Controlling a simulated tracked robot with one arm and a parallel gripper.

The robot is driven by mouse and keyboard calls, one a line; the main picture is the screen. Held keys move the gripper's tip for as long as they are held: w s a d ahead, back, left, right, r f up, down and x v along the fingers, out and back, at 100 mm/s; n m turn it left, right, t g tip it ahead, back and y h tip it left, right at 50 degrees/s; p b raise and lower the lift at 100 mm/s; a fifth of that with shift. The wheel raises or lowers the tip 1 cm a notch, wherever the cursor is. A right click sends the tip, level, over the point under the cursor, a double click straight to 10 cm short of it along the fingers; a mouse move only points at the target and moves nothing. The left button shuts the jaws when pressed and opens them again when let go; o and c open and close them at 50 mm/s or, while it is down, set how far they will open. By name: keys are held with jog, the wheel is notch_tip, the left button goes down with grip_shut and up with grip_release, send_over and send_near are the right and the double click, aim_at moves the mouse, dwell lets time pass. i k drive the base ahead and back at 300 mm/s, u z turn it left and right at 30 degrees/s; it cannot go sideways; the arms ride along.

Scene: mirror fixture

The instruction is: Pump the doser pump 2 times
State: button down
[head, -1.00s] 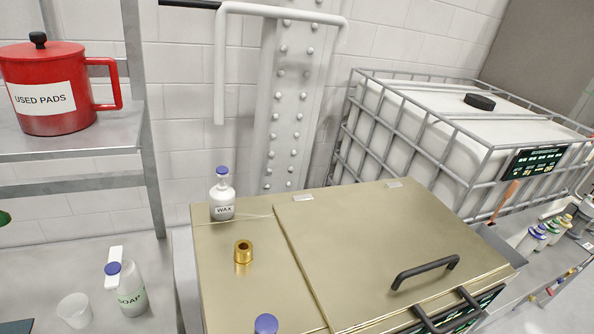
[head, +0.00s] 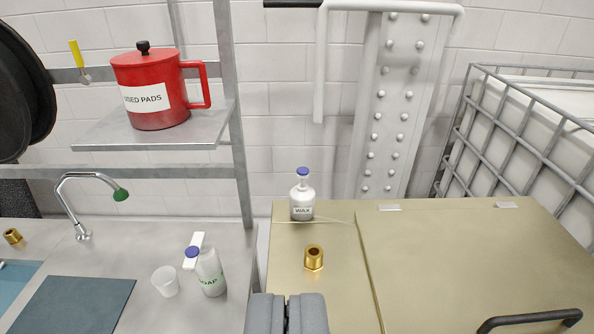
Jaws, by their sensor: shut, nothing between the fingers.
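The white soap bottle (head: 209,276) stands on the grey counter at lower left. It carries a pump head (head: 193,253) with a white spout and a blue cap. A white wax bottle (head: 302,205) with a blue cap stands at the back left of the brass-coloured cabinet top. I cannot tell which of these the task calls the doser pump. My gripper (head: 287,298) is at the bottom centre, shut and empty. In the picture it is right of the soap bottle and below the wax bottle, with nothing touching it.
A white cup (head: 166,281) stands left of the soap bottle. A brass fitting (head: 314,257) sits on the cabinet top (head: 450,260). A shelf (head: 90,138) with a red pot (head: 155,90) overhangs the counter. A faucet (head: 82,215) stands at left.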

aim_at(303, 172)
jog(key=z, duration=0.1)
jog(key=i, duration=1)
jog(key=u, duration=0.1)
